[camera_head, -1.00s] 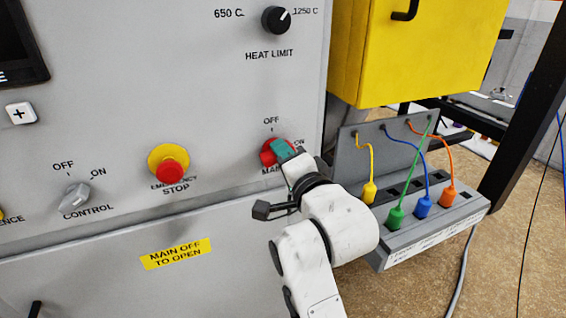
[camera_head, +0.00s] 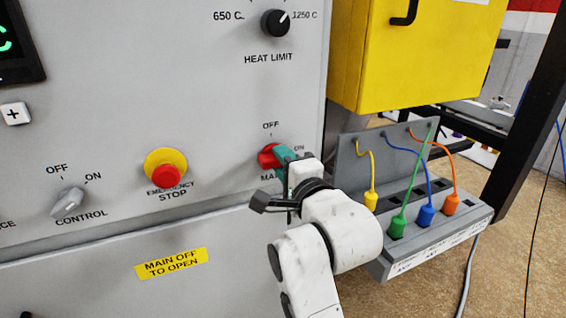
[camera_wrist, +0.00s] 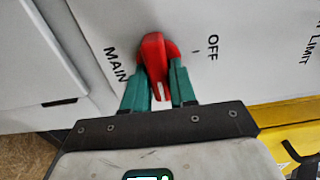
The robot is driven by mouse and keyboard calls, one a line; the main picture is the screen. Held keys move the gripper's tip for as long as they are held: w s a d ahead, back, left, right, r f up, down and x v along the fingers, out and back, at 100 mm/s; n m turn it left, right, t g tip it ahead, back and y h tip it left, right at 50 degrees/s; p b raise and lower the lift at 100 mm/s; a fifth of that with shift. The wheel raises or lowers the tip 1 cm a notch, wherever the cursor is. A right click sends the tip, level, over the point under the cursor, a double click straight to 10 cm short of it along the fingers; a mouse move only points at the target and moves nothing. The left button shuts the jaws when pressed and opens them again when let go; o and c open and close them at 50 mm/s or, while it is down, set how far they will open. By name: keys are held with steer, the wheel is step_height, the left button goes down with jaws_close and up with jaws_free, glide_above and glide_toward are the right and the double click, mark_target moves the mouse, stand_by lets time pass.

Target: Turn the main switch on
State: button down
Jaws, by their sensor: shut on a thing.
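The main switch is a red rotary handle (camera_head: 268,156) on the grey panel, below the OFF label and beside a partly covered ON label. In the wrist view the red handle (camera_wrist: 155,52) sits between the two green fingers of my gripper (camera_wrist: 160,84). The fingers are closed on its sides. The handle's white mark points away from OFF, toward the side where ON stands in the head view. My gripper (camera_head: 283,157) reaches the switch from the right in the head view and hides part of it. The display (camera_head: 15,40) shows lit green characters.
A red and yellow emergency stop (camera_head: 166,173) and a grey control knob (camera_head: 68,202) are to the left. The heat limit knob (camera_head: 275,23) is above. A grey connector box (camera_head: 440,237) with coloured plugs and a yellow cabinet (camera_head: 410,55) are close on the right.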

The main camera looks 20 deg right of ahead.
steer(key=shift+d, duration=0.1)
steer(key=c, duration=1)
jaws_free()
steer(key=s+b, duration=0.1)
steer(key=s, duration=0.9)
steer(key=shift+s, duration=0.4)
